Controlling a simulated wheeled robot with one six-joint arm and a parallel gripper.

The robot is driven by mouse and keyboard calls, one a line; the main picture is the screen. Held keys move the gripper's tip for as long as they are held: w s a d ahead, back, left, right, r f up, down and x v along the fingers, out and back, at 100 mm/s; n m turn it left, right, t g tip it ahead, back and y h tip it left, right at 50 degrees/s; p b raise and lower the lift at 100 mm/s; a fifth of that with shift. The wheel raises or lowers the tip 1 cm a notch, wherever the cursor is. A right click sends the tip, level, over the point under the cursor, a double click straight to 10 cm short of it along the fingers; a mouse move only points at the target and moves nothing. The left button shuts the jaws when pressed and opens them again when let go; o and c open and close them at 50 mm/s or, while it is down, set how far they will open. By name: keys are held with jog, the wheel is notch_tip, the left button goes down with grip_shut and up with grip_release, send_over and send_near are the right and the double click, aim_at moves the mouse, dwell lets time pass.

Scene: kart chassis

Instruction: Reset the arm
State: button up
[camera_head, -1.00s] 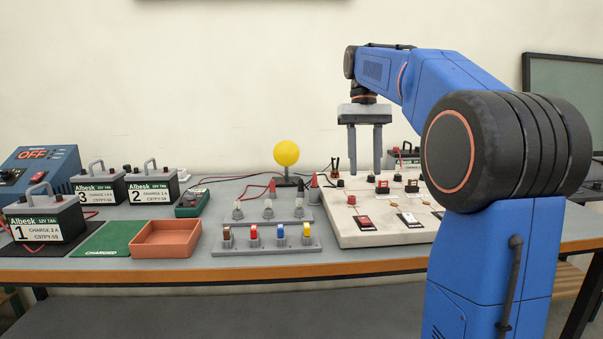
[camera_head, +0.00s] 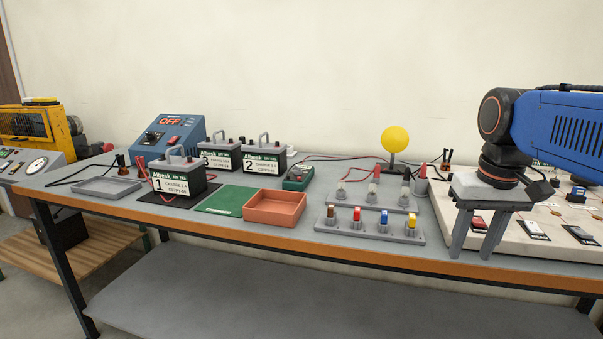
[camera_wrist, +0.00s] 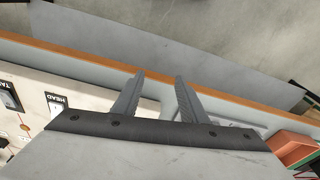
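My gripper (camera_head: 476,242) is at the right in the head view, pointing down in front of the left part of the white switch board (camera_head: 447,207). Its two grey fingers are apart with nothing between them. In the wrist view the open fingers (camera_wrist: 156,98) show against the bench's orange front edge (camera_wrist: 215,93). My blue arm (camera_head: 570,125) comes in from the right edge. I cannot tell how high the fingertips are above the bench.
Left of my gripper are a grey holder with coloured pegs (camera_head: 370,229), an orange tray (camera_head: 275,208), a green mat (camera_head: 222,201), and several batteries, including battery 1 (camera_head: 178,186). Bare wall lies above.

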jog(key=s+a+f+t, duration=0.1)
jog(key=s+a+f, duration=0.1)
jog(key=s+f, duration=0.3)
jog(key=s+a+f+n+t, duration=0.1)
jog(key=s+f, duration=0.4)
jog(key=f, duration=0.5)
jog(key=shift+s+a+f+t, duration=0.25)
jog(key=shift+a+t, duration=0.15)
jog(key=shift+t, duration=0.3)
